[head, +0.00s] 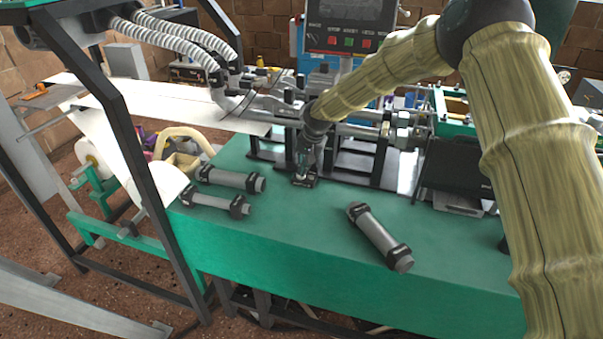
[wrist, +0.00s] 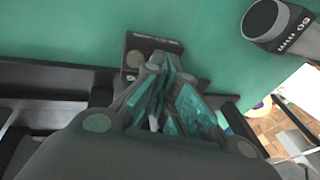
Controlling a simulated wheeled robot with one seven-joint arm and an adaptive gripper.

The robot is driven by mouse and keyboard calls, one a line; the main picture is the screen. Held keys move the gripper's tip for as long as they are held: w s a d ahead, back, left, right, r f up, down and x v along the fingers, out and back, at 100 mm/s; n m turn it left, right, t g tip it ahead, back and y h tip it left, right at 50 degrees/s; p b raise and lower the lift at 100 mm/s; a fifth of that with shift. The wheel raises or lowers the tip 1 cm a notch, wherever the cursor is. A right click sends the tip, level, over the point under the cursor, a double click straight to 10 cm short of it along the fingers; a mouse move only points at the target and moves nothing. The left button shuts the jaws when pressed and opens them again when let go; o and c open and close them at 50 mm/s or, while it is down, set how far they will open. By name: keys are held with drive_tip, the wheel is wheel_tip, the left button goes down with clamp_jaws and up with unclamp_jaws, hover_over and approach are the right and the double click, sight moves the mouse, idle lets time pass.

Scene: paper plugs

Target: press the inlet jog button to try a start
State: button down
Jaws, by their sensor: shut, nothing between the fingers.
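A small dark button box (head: 305,183) sits on the green bench top near the black frame. In the wrist view the dark box (wrist: 168,46) shows a label too small to read and a round pale button (wrist: 134,58) at its left. My gripper (head: 302,172) is shut and empty and points down at the box. In the wrist view its closed fingertips (wrist: 165,62) lie over the box, just right of the pale button, and hide part of it. I cannot tell whether the tips touch it, or which button is the inlet jog.
Two grey cylinders with black collars (head: 232,179) (head: 214,203) lie left of the box; another (head: 380,238) lies to the right. One marked 50 mm (wrist: 280,22) shows in the wrist view. A control panel (head: 350,28) stands behind. The green bench's front middle (head: 290,230) is clear.

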drive_tip(key=shift+f, duration=0.9)
idle(0.6)
idle(0.3)
drive_tip(key=shift+r+p, duration=0.7)
drive_tip(key=shift+r, duration=0.5)
drive_tip(key=shift+r, duration=0.1)
drive_tip(key=shift+r+p, duration=1.1)
drive_tip(key=shift+r, duration=0.3)
drive_tip(key=shift+d+f, duration=0.1)
drive_tip(key=shift+d, duration=0.05)
